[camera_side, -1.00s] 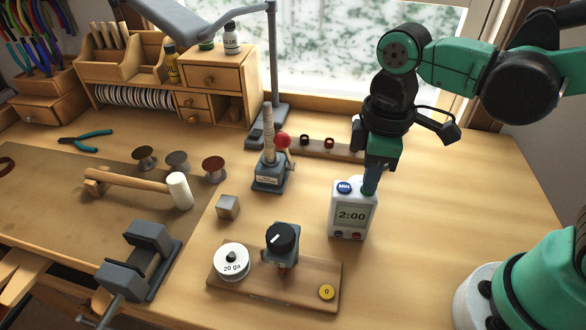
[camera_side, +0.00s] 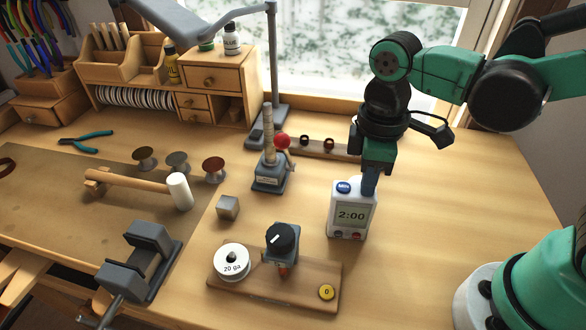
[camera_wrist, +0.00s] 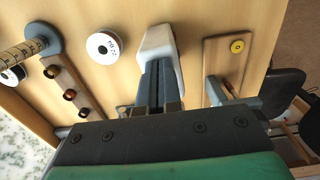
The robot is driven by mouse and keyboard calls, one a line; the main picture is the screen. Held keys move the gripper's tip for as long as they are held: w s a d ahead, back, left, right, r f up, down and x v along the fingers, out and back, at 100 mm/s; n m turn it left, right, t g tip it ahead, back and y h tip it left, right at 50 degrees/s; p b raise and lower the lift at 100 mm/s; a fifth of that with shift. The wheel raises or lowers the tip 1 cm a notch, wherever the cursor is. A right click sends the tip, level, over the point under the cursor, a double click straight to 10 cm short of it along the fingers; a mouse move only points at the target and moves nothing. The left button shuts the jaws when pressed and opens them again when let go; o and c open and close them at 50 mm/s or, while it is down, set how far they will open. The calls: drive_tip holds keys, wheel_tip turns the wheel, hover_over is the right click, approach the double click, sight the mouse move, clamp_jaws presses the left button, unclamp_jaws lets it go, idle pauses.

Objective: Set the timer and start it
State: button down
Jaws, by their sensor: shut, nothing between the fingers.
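The white timer (camera_side: 351,219) stands upright on the bench in the side view, its display reading 2:00. A blue button (camera_side: 343,188) is on its top left, and two small dark and red buttons (camera_side: 347,235) are below the display. My gripper (camera_side: 370,188) is shut and empty, pointing down at the right part of the timer's top. I cannot tell whether the fingertips touch it. In the wrist view my shut fingers (camera_wrist: 161,95) overlap the white timer (camera_wrist: 158,42) and hide much of its top.
A ring mandrel (camera_side: 268,150) stands behind left. A metal cube (camera_side: 228,207) sits left. Bench right of the timer is clear.

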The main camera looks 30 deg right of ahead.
drive_tip(key=shift+s+f, duration=0.1)
drive_tip(key=shift+f, duration=0.35)
wheel_tip(320, 180, up, 9)
idle(0.6)
drive_tip(key=w+d+f+m+t, duration=0.2)
drive_tip(key=d+f+m+t, duration=0.2)
drive_tip(key=d+m+t, duration=0.3)
drive_tip(key=shift+w+f+m, duration=0.15)
drive_tip(key=shift+w+m, duration=0.15)
drive_tip(key=shift+m, duration=0.6)
